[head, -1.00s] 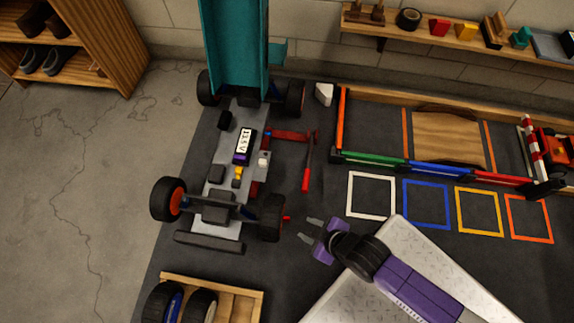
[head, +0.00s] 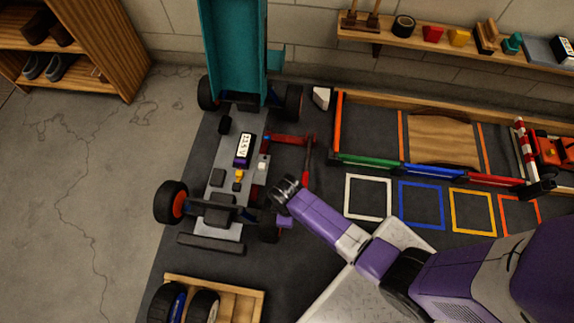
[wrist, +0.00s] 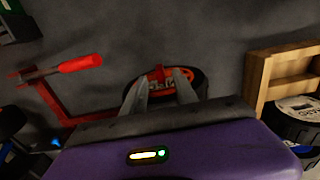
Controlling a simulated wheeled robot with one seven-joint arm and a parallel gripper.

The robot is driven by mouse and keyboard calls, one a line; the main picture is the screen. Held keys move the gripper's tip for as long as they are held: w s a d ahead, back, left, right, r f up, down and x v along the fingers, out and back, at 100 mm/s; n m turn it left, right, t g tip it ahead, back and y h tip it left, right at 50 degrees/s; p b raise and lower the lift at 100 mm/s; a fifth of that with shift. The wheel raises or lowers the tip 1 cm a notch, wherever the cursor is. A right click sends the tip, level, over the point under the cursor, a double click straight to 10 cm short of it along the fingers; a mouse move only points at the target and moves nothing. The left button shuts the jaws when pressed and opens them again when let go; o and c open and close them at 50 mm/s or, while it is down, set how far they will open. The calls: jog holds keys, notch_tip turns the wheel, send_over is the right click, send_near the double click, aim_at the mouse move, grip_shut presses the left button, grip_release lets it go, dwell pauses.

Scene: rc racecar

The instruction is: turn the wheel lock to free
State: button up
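The wheel lock (wrist: 158,74) is a small red piece at the hub of an orange-rimmed black wheel in the wrist view.
The car chassis (head: 222,205) stands on the dark mat with a teal body (head: 233,50) raised at its far end. A red jack with a long handle (head: 307,160) lies right of the car. A wooden crate of wheels (head: 255,302) stands at the near side.

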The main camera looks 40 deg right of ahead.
notch_tip(320, 180, down, 4)
jog(key=shift+f+b, duration=0.15)
jog(key=shift+b, duration=0.75)
jog(key=shift+c, duration=0.2)
grip_shut()
